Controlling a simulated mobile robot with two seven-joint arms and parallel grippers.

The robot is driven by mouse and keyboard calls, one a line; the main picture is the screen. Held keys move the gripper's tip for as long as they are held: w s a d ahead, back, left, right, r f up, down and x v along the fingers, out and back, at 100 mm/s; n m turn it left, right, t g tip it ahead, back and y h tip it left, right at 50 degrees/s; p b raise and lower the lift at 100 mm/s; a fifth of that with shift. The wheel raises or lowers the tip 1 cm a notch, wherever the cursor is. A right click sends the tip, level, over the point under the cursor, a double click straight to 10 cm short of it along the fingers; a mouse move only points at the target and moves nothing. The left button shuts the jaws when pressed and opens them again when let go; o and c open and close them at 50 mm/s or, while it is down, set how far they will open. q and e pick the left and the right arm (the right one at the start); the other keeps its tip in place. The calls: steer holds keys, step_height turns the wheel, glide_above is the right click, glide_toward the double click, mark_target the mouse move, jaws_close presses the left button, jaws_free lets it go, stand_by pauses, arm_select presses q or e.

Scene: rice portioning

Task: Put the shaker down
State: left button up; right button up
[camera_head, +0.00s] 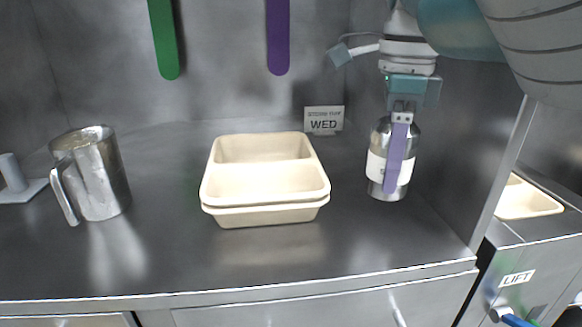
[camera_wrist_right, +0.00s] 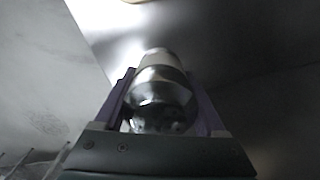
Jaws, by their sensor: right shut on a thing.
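The shaker (camera_head: 378,167) is a silver metal cylinder with a white label, at the right of the steel counter in the head view. My right gripper (camera_head: 397,165) comes down from above with its purple fingers around the shaker and is shut on it. The shaker stands about upright, its base at or just above the counter; I cannot tell if it touches. In the right wrist view the shaker (camera_wrist_right: 160,92) sits between both fingers of the right gripper (camera_wrist_right: 166,100). My left gripper is not in view.
Stacked cream two-compartment trays (camera_head: 265,207) stand mid-counter, looking empty. A metal pitcher (camera_head: 100,180) stands at left. A "WED" sign (camera_head: 323,120) is at the back wall. A steel side wall (camera_head: 460,150) rises right of the shaker. Counter between trays and shaker is clear.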

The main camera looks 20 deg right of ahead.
steer(key=shift+f+b, duration=0.3)
steer(key=shift+f, duration=1.65)
steer(key=shift+f, duration=0.2)
steer(key=o, duration=1.4)
steer(key=shift+c, duration=0.2)
steer(key=shift+r, duration=0.1)
steer(key=shift+r, duration=0.25)
step_height(320, 180, up, 12)
steer(key=shift+f+p, duration=0.15)
steer(key=shift+p, duration=0.65)
